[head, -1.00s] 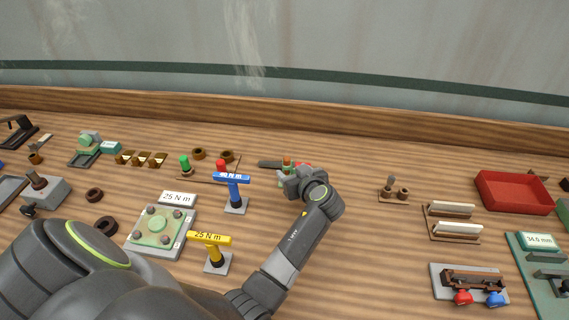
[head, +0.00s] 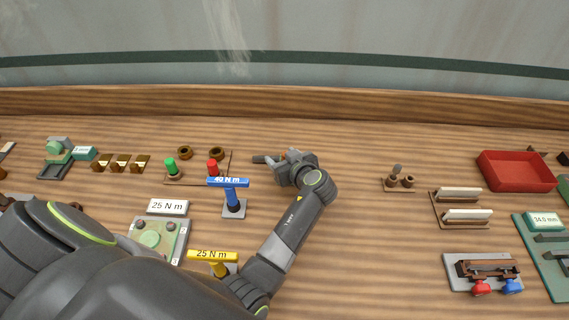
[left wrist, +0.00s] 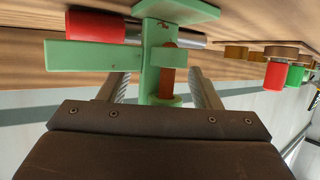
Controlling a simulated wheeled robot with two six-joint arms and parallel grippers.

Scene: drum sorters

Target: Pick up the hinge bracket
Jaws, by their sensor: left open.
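A light green bracket-like part (left wrist: 153,58), likely the hinge bracket, stands in the left wrist view with a flat crossbar, an upright post and a brown pin. In the head view it is mostly hidden behind my left gripper (head: 284,166). That gripper is open, and in the left wrist view its two fingers (left wrist: 160,82) lie on either side of the green post, with gaps visible. A tool with a red handle (left wrist: 92,27) and grey shaft lies behind the green part; its dark end (head: 262,159) shows in the head view. My right gripper is not in view.
A blue 40 N m T-handle (head: 230,184) stands just left of my left forearm, with a yellow 25 N m one (head: 212,256) nearer. A board with green and red pegs (head: 196,180) is to the left. A red tray (head: 517,172) is far right.

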